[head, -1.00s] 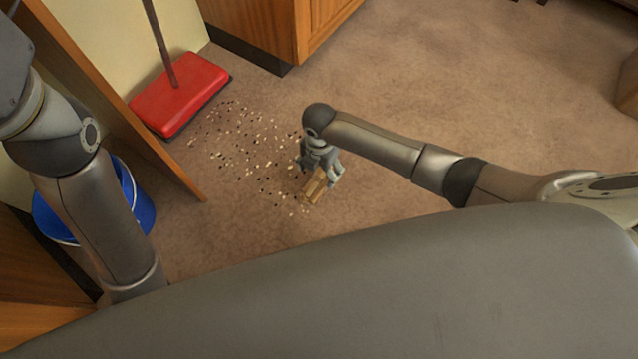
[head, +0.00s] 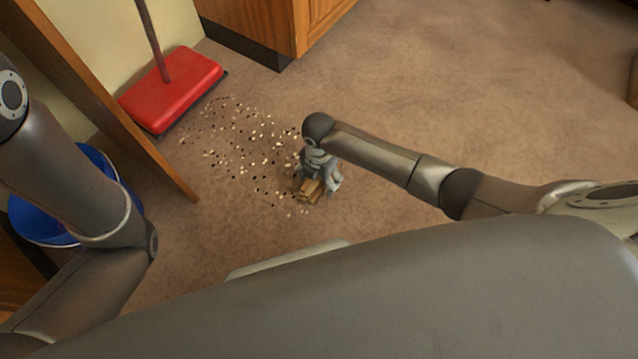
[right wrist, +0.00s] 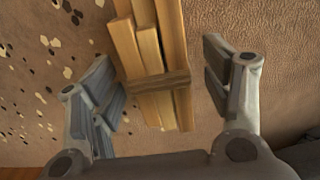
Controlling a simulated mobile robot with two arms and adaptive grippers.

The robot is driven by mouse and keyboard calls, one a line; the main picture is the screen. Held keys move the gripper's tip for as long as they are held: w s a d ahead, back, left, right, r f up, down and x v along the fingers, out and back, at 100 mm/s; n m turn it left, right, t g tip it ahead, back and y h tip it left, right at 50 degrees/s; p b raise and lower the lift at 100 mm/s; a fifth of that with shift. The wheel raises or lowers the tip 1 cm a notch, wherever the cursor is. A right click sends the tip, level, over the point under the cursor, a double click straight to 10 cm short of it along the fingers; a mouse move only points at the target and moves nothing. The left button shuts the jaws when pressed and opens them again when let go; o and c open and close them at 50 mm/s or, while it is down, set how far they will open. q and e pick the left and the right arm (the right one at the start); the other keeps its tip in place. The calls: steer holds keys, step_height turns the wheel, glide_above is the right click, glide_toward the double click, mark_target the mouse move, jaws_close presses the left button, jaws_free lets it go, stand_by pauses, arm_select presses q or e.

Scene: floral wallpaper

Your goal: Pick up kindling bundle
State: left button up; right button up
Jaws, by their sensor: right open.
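The kindling bundle (head: 309,191) is a set of light wooden sticks with a darker band across it. It lies on the brown carpet beside scattered crumbs. In the right wrist view the bundle (right wrist: 152,60) lies between the two open fingers of my right gripper (right wrist: 165,90), with a gap on both sides. In the head view my right gripper (head: 320,180) is over the bundle and hides part of it. My left arm shows at the left, but its gripper is out of view.
Dark and pale crumbs (head: 235,145) are strewn left of the bundle. A red broom head (head: 172,90) stands by the wall. A wooden cabinet (head: 270,30) stands at the back. Carpet at right is clear.

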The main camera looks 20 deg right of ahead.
steer(key=c, duration=1.2)
